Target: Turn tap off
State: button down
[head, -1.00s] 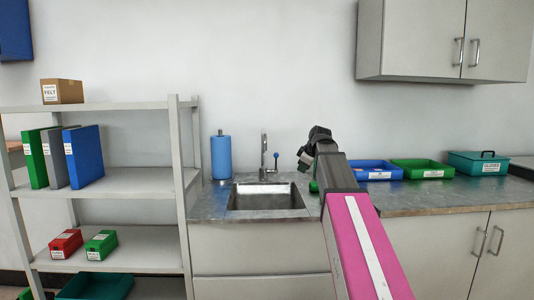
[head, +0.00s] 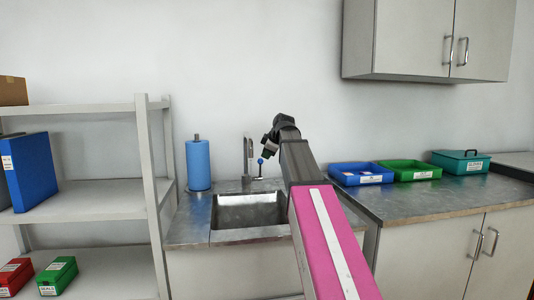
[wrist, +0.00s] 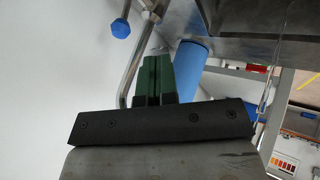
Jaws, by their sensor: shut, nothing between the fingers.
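The metal tap (head: 247,158) stands upright behind the sink (head: 249,212) in the head view. Its lever with a blue knob (head: 261,161) is just right of the spout. My gripper (head: 265,152) is at the lever in this view, overlapping it closely. In the wrist view the green fingers (wrist: 153,78) are shut with nothing between them. The tap's pipe (wrist: 133,62) runs just left of and behind the fingers, and the blue knob (wrist: 121,28) is above left, apart from the fingertips. I cannot tell whether the gripper touches the tap.
A blue roll (head: 198,164) stands left of the tap. A shelf unit (head: 150,190) is at the left. Blue (head: 361,174) and green (head: 409,170) trays and a teal box (head: 461,162) are on the counter at right. A wall cupboard (head: 425,40) hangs above.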

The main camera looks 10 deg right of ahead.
aim_at(260, 160)
jog(key=w+f, duration=0.1)
jog(key=w, duration=0.1)
jog(key=w+a+f, duration=0.1)
jog(key=w+f, duration=0.3)
jog(key=shift+w+a, duration=0.1)
jog(key=shift+a, duration=0.15)
jog(key=shift+w+d, duration=0.15)
jog(key=shift+w, duration=0.55)
jog(key=shift+w+r+g, duration=0.25)
jog(key=shift+w+g, duration=0.15)
jog(key=shift+w, duration=0.2)
jog(key=shift+w+r+g, duration=0.2)
jog(key=shift+w+g, duration=0.2)
jog(key=shift+w, duration=0.15)
jog(key=shift+w+r, duration=0.15)
jog(key=shift+w, duration=0.25)
